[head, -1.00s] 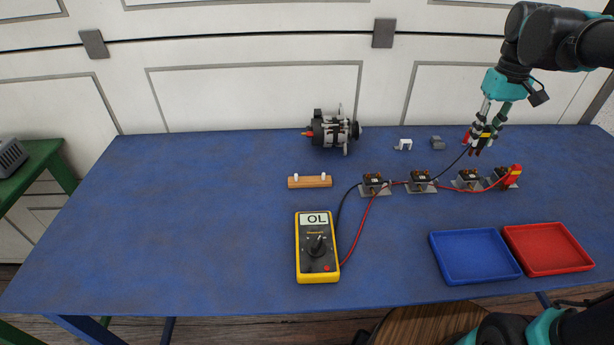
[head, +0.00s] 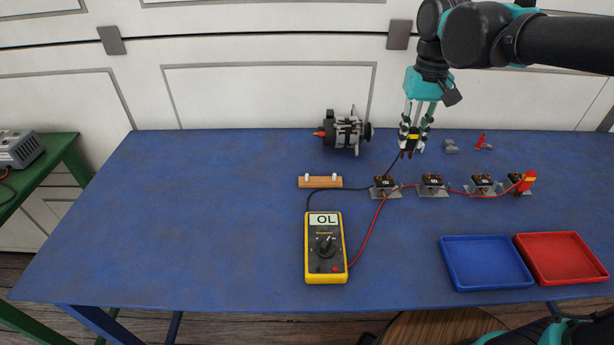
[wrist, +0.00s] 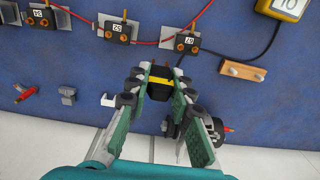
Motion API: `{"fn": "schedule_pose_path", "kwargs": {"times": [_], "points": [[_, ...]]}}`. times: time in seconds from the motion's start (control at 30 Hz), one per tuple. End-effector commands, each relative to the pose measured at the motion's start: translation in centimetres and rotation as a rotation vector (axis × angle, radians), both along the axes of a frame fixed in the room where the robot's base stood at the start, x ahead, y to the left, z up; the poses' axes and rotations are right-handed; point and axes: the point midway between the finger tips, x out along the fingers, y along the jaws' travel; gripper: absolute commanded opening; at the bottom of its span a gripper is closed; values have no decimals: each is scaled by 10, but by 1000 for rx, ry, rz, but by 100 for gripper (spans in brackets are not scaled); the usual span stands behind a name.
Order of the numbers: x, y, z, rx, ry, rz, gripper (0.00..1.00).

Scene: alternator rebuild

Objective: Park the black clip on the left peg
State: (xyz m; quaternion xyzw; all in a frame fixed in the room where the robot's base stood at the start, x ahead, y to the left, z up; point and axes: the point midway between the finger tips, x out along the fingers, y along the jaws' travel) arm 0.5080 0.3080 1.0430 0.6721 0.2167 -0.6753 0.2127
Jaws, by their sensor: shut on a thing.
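My gripper (head: 411,150) is shut on the black clip (head: 413,137), holding it above the table's far side, right of the alternator. In the wrist view the clip (wrist: 159,88), black with a yellow band, sits between the fingertips of my gripper (wrist: 158,78). A black lead runs from it toward the multimeter. The wooden peg block (head: 320,184) lies to the left, with two white pegs; the left peg (head: 307,176) is bare. The block also shows in the wrist view (wrist: 242,71), apart from the clip.
The alternator (head: 342,132) stands behind the block. Several modules on metal plates (head: 433,184) stand in a row, with a red clip (head: 528,181) at the right end. The yellow multimeter (head: 325,268) reads OL. Blue (head: 448,268) and red trays (head: 526,262) lie front right. The table's left is clear.

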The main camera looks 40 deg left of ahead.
Motion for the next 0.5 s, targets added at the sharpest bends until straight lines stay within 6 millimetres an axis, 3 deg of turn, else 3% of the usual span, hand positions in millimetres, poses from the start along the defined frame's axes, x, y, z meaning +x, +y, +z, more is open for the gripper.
{"fn": "schedule_pose_path", "kwargs": {"times": [0.5], "points": [[-65, 99, 0, 3, 3, 11, 0]]}}
